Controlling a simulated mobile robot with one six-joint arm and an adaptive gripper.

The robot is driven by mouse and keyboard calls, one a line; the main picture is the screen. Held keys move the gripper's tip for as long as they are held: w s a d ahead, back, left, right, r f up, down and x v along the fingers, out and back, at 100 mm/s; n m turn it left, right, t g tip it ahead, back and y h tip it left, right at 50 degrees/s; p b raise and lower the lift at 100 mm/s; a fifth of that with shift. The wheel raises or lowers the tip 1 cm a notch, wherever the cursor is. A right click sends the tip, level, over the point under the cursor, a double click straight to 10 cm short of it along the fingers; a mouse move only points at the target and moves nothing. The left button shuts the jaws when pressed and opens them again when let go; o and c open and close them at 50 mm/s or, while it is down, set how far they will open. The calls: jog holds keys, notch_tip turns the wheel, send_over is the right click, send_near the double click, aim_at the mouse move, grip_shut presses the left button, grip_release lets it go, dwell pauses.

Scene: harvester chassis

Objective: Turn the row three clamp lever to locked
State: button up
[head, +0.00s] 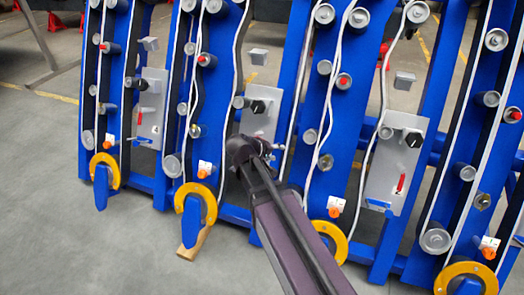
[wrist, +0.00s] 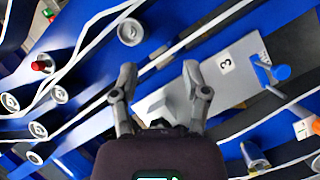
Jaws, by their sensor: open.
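My gripper (wrist: 160,82) is open, with its two grey fingers spread in the wrist view. A pale grey wedge-shaped block (wrist: 172,102) shows between and behind the fingers; I cannot tell whether they touch it. A grey panel marked 3 (wrist: 226,62) lies just beyond the right finger. At its far end is a blue handle-like part (wrist: 270,74); I cannot tell if this is the clamp lever. In the head view my gripper (head: 264,148) is in front of the middle grey panel (head: 260,122), which has a black knob (head: 258,106). My arm hides the panel's lower part.
The right panel (head: 395,160) has a black knob and a red lever (head: 401,183). The left panel (head: 150,110) is similar. Blue uprights carry rollers, white cables and orange knobs (head: 335,212). Yellow rings (head: 195,203) stand at their feet. Grey floor (head: 60,220) at left is clear.

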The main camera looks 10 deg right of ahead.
jog(key=w+a+f+n+t+h+b, duration=0.3)
jog(key=w+a+f+t+b, duration=0.5)
jog(key=b, duration=1.2)
jog(key=a+f+n, duration=0.1)
jog(key=a+f, duration=0.1)
jog(key=a, duration=0.1)
jog(key=shift+w+a, duration=0.15)
jog(key=shift+w, duration=0.25)
jog(key=shift+w, duration=0.1)
jog(key=x, duration=1.3)
jog(key=shift+d+r, duration=0.1)
jog(key=shift+d, duration=0.35)
grip_shut()
